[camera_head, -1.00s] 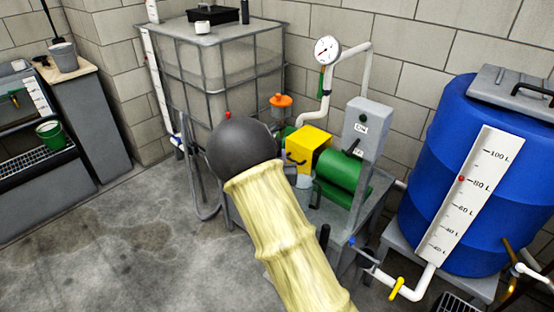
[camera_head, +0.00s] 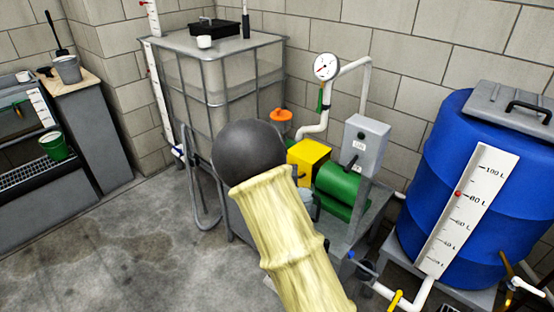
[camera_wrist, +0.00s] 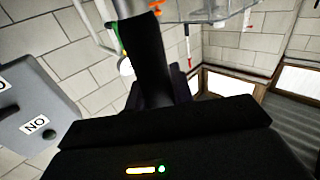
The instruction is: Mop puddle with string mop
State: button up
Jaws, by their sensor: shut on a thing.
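My arm, in a pale yellow sleeve with a dark ball-shaped joint, crosses the lower middle of the head view and hides what is behind it. My gripper is not seen there. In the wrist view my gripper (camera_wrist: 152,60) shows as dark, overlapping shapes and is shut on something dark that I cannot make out. No mop strings or mop head can be picked out in either view. Dark, wet-looking patches (camera_head: 130,250) lie on the concrete floor at the lower left of the head view; I cannot tell whether they are the puddle.
A caged tank (camera_head: 195,75) stands behind my arm. A green pump (camera_head: 340,185), yellow box (camera_head: 308,160) and grey switch box (camera_head: 366,145) stand right of it. A blue barrel (camera_head: 455,180) is far right. A grey bench (camera_head: 90,140) is left; floor between is open.

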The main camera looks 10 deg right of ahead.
jog(key=shift+r, duration=0.15)
notch_tip(320, 180, up, 15)
jog(key=p, duration=0.9)
dwell(0.5)
jog(key=shift+f, duration=0.2)
jog(key=s+f+n+y, duration=0.1)
jog(key=s+f, duration=0.1)
jog(key=f, duration=0.9)
jog(key=s+f+y, duration=0.1)
jog(key=s+f, duration=0.2)
jog(key=f, duration=0.8)
jog(key=s+f+n+y, duration=0.1)
jog(key=s+f+y, duration=0.1)
jog(key=f, duration=0.9)
jog(key=shift+s+a+f+n, duration=0.15)
jog(key=shift+s+n, duration=0.15)
jog(key=shift+s, duration=0.15)
